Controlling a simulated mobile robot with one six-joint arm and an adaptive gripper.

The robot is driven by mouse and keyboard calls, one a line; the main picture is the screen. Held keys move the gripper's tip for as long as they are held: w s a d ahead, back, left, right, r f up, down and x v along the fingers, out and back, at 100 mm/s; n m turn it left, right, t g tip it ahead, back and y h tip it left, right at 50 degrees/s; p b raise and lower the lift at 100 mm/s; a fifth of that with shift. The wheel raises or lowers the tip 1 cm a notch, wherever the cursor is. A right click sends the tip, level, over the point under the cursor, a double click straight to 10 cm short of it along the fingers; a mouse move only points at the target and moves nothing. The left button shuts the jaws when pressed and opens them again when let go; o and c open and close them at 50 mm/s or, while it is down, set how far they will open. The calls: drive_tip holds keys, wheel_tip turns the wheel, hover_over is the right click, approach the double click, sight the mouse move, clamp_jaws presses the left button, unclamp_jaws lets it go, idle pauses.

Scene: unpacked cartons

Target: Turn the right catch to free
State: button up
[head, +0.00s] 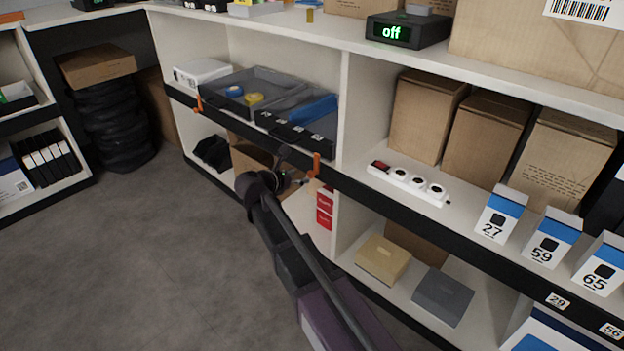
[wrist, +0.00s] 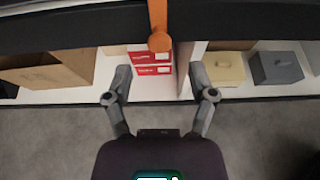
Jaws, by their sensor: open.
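The right catch (head: 316,166) is an orange lever on the black front edge of the shelf, below the grey bins. In the wrist view the orange lever (wrist: 158,22) hangs straight down from the top of the picture, and its rounded end shows a little beyond my fingertips, between their lines. My gripper (head: 299,181) is just left of and below the catch in the head view. In the wrist view my gripper (wrist: 161,80) is open and empty, and no finger visibly touches the lever. The left catch (head: 198,103) is a similar orange lever further left on the same edge.
Two grey bins (head: 245,78) stand on the shelf above the catches. Red boxes (wrist: 150,68) lie below the lever on the lower shelf. A white power strip (head: 408,183) lies right of the catch. A small display (head: 408,31) reads "off". The floor (head: 120,240) is clear.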

sight(310, 175)
drive_tip(key=shift+b+x, duration=0.8)
drive_tip(key=shift+x, duration=1.95)
drive_tip(key=shift+f, duration=0.1)
clamp_jaws()
drive_tip(key=shift+d, duration=0.3)
drive_tip(key=shift+a, duration=0.15)
